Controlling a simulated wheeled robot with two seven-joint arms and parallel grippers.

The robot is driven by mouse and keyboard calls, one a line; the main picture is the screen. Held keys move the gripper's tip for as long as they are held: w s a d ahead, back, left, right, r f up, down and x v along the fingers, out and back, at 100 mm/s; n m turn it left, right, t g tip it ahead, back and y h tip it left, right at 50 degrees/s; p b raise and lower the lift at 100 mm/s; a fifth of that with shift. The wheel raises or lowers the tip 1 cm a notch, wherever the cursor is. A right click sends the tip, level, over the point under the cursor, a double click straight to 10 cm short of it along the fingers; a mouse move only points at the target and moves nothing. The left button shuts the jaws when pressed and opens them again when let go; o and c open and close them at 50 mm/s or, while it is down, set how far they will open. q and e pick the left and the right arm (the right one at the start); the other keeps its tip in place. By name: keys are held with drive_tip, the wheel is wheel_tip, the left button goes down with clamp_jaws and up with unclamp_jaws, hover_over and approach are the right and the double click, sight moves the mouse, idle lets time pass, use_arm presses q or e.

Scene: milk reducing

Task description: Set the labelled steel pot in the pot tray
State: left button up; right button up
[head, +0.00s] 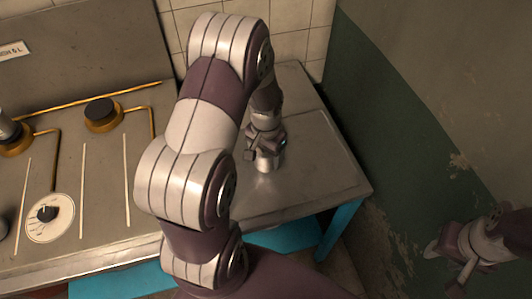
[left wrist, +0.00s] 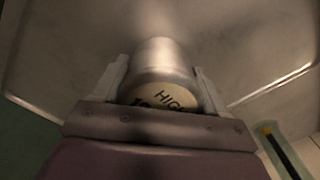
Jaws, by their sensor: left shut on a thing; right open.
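A small steel pot (head: 268,163) with a pale label shows at the end of my left arm in the head view. In the left wrist view the pot (left wrist: 165,60) fills the jaws, and its label reads "HIGH" with part of a number. My left gripper (left wrist: 163,85) is shut on it, one finger on each side. A shallow steel tray surface (head: 315,150) with a rim lies beneath the pot. I cannot tell whether the pot touches it. My right gripper (head: 450,264) is open and empty at the lower right, in front of the wall.
A steel stove (head: 100,185) with burners (head: 103,113) and a round dial (head: 49,215) stands at the left. A tiled wall (head: 290,25) is behind the tray, and a green wall (head: 400,150) is close on its right. My left arm hides part of the stove and tray.

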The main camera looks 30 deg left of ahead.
use_arm(q)
drive_tip(key=shift+f, duration=0.15)
drive_tip(key=o, duration=1.2)
